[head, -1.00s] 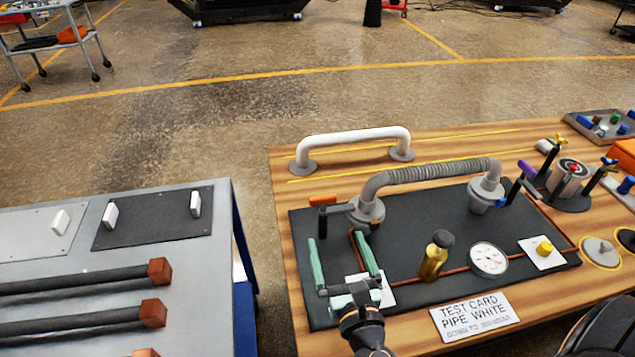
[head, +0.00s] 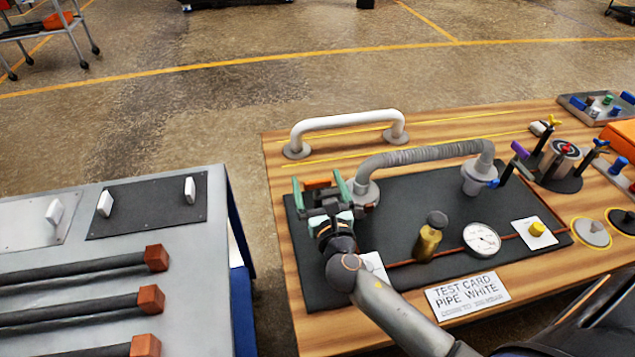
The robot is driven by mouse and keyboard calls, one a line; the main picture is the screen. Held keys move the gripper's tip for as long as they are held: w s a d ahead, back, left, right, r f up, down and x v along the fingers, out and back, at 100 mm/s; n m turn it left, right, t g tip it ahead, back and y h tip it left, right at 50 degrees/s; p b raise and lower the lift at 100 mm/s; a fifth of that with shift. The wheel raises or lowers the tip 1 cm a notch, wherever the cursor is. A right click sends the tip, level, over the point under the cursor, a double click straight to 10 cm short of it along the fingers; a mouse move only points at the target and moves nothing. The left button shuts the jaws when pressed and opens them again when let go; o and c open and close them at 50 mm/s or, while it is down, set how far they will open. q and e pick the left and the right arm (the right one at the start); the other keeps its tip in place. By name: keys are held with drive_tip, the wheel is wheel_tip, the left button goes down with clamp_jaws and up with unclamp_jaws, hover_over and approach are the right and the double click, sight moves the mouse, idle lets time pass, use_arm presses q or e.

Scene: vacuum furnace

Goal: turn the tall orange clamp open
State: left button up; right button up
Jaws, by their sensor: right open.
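The orange clamp (head: 317,184) is at the left end of the ribbed grey pipe (head: 420,155), by its left flange. Only its orange handle shows clearly; my right gripper hides its lower part. My right gripper (head: 319,185) is open, with one green finger on each side of the orange handle. I cannot tell whether the fingers touch it. My left gripper is not in view.
A black mat (head: 395,220) holds a brass valve (head: 428,240), a gauge (head: 482,239) and a yellow knob (head: 536,228). A white pipe (head: 345,120) lies behind. A grey bench (head: 190,270) stands left, across a gap.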

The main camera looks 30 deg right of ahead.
drive_tip(key=shift+w, duration=0.1)
clamp_jaws()
idle(0.8)
